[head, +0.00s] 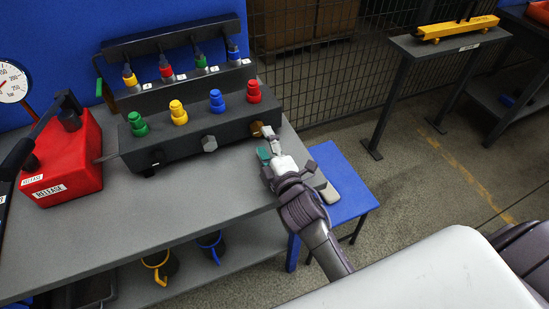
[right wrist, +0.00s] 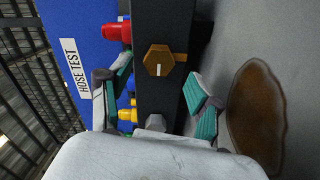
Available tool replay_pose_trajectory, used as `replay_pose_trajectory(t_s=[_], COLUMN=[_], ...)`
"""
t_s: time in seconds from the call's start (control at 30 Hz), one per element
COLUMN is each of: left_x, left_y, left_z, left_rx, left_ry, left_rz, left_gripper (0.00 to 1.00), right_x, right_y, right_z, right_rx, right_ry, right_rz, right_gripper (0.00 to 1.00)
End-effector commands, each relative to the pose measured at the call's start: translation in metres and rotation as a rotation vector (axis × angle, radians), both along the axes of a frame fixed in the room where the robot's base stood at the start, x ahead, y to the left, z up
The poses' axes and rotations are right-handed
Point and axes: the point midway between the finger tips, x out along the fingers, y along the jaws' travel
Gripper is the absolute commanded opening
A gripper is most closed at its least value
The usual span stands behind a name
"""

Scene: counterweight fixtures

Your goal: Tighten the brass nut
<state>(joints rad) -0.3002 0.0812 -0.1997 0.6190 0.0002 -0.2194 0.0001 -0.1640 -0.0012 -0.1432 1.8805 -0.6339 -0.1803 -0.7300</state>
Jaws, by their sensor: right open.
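The brass nut (right wrist: 158,60) is a hexagon with a short pale line on its face. It sits on the front of a dark fixture block (right wrist: 152,95), and in the head view it is the rightmost front fitting (head: 257,129), partly behind my gripper. My right gripper (head: 266,143) is at the right end of the block. In the right wrist view its teal-padded fingers (right wrist: 158,90) are open and empty, with the brass nut ahead between their tips, apparently untouched. My left gripper is not in view.
A grey hex nut (head: 209,143) and a black one (head: 157,157) sit further left on the block. Coloured fittings (head: 217,101) stand on top. A red release box (head: 62,160) is at left.

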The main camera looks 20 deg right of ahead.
Motion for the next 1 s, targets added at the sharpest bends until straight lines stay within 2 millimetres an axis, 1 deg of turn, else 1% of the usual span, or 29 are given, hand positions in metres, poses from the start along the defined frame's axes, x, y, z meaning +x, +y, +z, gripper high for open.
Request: replay_pose_trajectory(t_s=[0.03, 0.2, 0.3, 0.4, 0.57, 1.0], left_x=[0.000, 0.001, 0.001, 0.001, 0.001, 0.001], left_y=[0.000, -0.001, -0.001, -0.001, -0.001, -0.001], left_z=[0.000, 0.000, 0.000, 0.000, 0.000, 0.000], left_rx=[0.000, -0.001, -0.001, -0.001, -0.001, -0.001], left_ry=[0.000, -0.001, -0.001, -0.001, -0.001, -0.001], left_rz=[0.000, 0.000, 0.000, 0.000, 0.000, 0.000], left_gripper=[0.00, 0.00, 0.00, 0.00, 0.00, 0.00], right_x=[-0.013, -0.048, -0.063, -0.072, -0.077, -0.077], right_y=[-0.001, -0.002, -0.002, -0.003, -0.003, -0.003], right_z=[-0.001, -0.001, -0.001, -0.001, 0.000, 0.000], right_rx=[0.002, 0.002, 0.003, 0.002, 0.001, 0.001], right_ry=[0.003, 0.003, 0.004, 0.002, 0.000, 0.000], right_rz=[0.000, -0.001, -0.002, -0.001, -0.001, -0.001], right_gripper=[0.64, 0.64, 0.64, 0.64, 0.64, 0.64])
